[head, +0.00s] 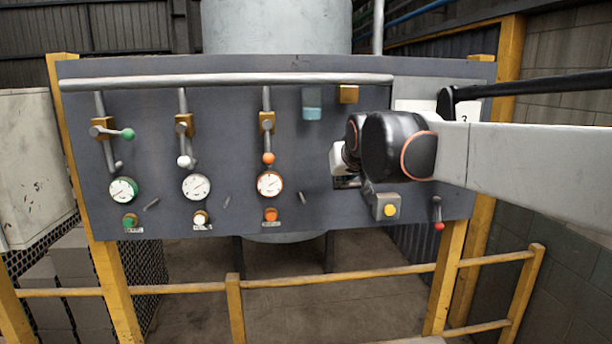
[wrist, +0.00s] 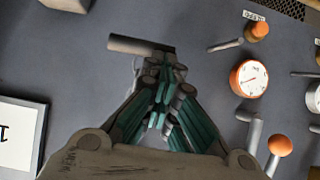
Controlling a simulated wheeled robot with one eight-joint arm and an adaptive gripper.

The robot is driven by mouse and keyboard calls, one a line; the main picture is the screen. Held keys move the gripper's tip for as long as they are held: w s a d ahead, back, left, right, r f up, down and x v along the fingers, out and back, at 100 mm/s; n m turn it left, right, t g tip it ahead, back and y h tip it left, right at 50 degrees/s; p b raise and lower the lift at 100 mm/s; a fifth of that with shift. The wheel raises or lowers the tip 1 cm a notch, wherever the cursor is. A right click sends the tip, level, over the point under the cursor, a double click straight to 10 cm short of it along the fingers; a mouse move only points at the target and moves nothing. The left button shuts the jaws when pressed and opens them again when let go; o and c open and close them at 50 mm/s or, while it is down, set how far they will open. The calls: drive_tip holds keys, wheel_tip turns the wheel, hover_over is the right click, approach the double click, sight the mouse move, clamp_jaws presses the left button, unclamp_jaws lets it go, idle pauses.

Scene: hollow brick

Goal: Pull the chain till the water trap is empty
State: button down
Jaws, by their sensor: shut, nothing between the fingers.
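My gripper (head: 343,168) is in front of the panel, right of the orange gauge; my arm hides part of it. In the wrist view its fingers (wrist: 163,72) are closed together and empty. A grey bar-shaped handle (wrist: 138,47) with a thin stem lies just beyond the fingertips; I cannot tell whether they touch. A pale blue-green block (head: 312,103), possibly the water trap's glass, is high on the panel, left of a brass block (head: 348,94). Its water level is not clear. No chain links can be made out; the thin stem may be part of the chain.
The grey panel (head: 230,190) carries coloured levers, gauges and buttons on the left. The orange gauge (wrist: 249,78) and orange knob (wrist: 280,145) are right of my fingers. A yellow button box (head: 388,207) sits below my wrist. Yellow rails (head: 330,279) run in front.

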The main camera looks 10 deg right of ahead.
idle(0.8)
drive_tip(key=w+r+v, duration=0.1)
drive_tip(key=r+v, duration=0.1)
drive_tip(key=v, duration=1)
drive_tip(key=shift+r+p, duration=0.35)
drive_tip(key=shift+s, duration=0.1)
drive_tip(key=s+f+g+b, duration=0.1)
drive_tip(key=s+f+b, duration=0.8)
drive_tip(key=f, duration=1.2)
drive_tip(key=s+d+f+g+b, duration=0.1)
drive_tip(key=s+f+b, duration=0.7)
drive_tip(key=f, duration=1.3)
drive_tip(key=s+d+f+g+b, duration=0.1)
drive_tip(key=s+f+g+b, duration=0.1)
drive_tip(key=s+f+b, duration=0.7)
wheel_tip(320, 180, down, 13)
drive_tip(key=b, duration=0.6)
drive_tip(key=shift+s+b, duration=0.35)
